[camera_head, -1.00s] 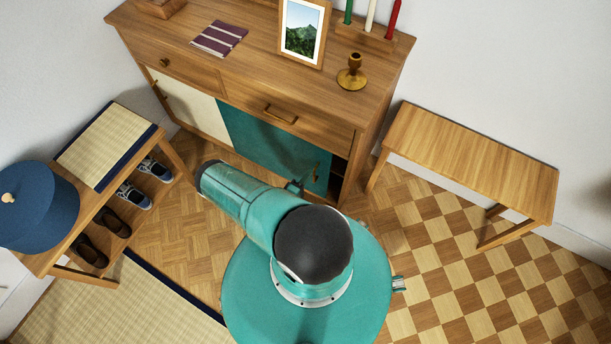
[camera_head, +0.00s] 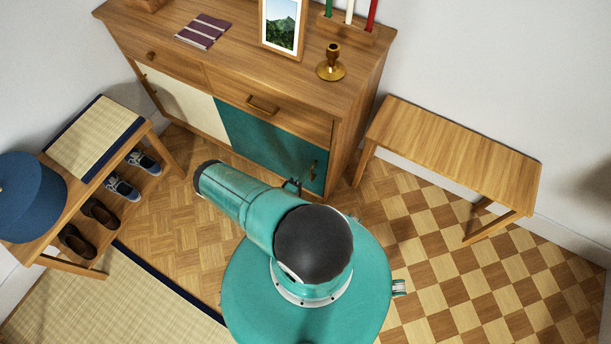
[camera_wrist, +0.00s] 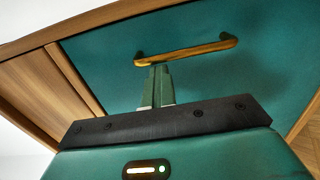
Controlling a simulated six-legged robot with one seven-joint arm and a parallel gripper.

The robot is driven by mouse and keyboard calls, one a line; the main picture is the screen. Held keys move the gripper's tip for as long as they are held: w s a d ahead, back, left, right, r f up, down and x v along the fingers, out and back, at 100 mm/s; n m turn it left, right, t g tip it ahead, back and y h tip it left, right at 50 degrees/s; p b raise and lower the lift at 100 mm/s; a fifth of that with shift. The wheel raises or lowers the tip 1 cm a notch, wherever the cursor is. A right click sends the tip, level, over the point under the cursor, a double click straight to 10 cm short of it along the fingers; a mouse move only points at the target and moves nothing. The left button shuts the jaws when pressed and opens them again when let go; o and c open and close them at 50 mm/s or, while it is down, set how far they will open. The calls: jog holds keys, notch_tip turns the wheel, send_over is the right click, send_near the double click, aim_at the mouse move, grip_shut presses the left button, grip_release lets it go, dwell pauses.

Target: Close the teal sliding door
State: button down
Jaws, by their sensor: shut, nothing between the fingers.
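The teal sliding door (camera_head: 270,150) is the right front panel of the wooden cabinet, beside a cream panel (camera_head: 185,105). In the head view its right edge meets the cabinet's right side post, with no dark gap showing there. Its brass handle (camera_head: 313,170) is near that right edge. In the wrist view the teal door (camera_wrist: 270,25) fills most of the picture and the brass handle (camera_wrist: 190,50) crosses it. My gripper (camera_wrist: 158,70) is shut and empty, its tips right at the handle's left part. I cannot tell whether they touch it.
A wooden bench (camera_head: 455,150) stands to the right of the cabinet. A shoe rack (camera_head: 95,140) with shoes and a blue round hat or cushion (camera_head: 30,195) is at the left. A straw mat (camera_head: 100,300) lies at lower left. The checkered floor at right is clear.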

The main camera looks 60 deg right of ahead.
jog(key=shift+s, duration=0.5)
jog(key=w+a, duration=0.5)
jog(key=a, duration=0.6)
